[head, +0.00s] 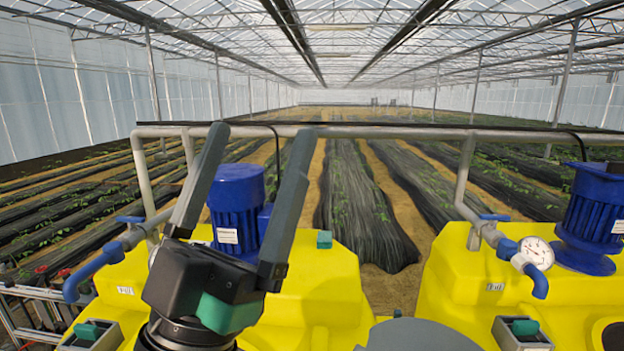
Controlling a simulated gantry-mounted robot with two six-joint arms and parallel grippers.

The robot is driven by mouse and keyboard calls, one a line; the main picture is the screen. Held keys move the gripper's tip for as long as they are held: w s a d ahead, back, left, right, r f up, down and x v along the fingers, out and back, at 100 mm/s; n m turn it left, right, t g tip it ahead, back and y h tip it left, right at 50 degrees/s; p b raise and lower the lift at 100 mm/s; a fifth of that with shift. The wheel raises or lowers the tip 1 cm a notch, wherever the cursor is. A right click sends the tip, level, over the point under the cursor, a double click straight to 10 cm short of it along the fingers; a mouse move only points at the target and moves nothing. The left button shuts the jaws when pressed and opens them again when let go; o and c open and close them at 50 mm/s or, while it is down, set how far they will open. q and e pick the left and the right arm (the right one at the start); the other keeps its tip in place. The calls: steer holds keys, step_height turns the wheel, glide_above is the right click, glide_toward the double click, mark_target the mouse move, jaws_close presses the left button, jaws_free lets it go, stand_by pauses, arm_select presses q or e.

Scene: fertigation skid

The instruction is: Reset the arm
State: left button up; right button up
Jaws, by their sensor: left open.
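My left gripper (260,133) stands in the left half of the head view. Its two long grey fingers point up and are spread wide apart, with nothing between them. Its black body with a green patch sits low, in front of the left yellow tank (318,285). The fingers overlap the view of the left blue motor (237,207) and the grey pipe rail (340,131); whether they touch either cannot be told. My right gripper is not in view.
A right yellow tank (450,277) carries a round gauge (538,252) and another blue motor (592,215). Blue-handled pipes (95,275) stick out at the left. Small grey boxes with green tops (522,330) stand in front. Planted rows lie beyond the rail.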

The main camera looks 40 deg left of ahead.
arm_select(q)
steer(key=shift+w+d+r+m+g+h+p, duration=0.15)
steer(key=shift+w+d+m+h+p, duration=0.3)
steer(key=shift+d+h, duration=0.75)
steer(key=shift+w+d+f+m+g+h+p, duration=0.15)
steer(key=shift+d+m+h, duration=0.45)
steer(key=shift+h, duration=1.05)
steer(key=shift+w+d+r+m+g+h+p, duration=0.25)
steer(key=shift+d+m+h, duration=0.45)
steer(key=shift+h, duration=0.75)
